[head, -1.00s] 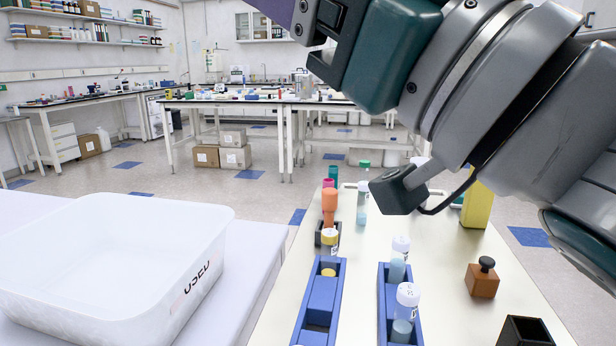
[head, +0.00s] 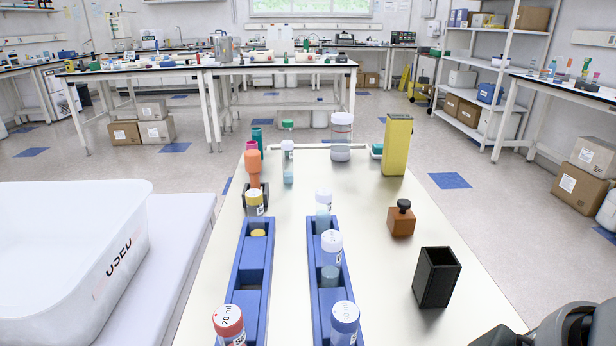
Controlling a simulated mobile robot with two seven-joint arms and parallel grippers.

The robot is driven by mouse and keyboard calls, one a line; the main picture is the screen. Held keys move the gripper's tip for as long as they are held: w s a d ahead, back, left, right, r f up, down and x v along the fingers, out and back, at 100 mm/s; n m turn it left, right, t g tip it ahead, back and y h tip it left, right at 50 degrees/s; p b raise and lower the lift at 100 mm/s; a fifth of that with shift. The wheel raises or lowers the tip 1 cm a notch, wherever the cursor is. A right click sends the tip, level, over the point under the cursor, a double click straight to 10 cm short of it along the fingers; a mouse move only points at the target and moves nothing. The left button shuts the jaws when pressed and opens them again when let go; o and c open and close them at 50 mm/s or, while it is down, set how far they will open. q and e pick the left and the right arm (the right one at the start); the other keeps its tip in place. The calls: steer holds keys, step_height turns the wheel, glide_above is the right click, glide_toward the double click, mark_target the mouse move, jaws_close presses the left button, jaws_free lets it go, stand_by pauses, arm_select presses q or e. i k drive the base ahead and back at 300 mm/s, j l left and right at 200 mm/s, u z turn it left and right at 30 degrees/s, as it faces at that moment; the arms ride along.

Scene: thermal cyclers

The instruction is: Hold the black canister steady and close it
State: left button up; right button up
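A black square box, open at the top (head: 436,277), stands upright on the right side of the cream table (head: 390,318). It is the only black canister-like thing that I can make out. Its inside is dark, and I see no lid on it. I cannot tell which thing, if any, is its lid. My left gripper is not in view. A dark rounded part of my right arm shows at the bottom right corner, close to the box in the picture. No gripper fingers show there. Nothing visible touches the box.
A brown bottle with a black stopper (head: 401,218) stands behind the box. A yellow container (head: 396,146) is farther back. Two blue racks (head: 251,279) (head: 324,262) hold capped vials left of the box. A white tub (head: 75,255) stands at left. Table around the box is clear.

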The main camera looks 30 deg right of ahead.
mark_target(438, 271)
steer(key=k+z, duration=0.1)
steer(key=z, duration=1.45)
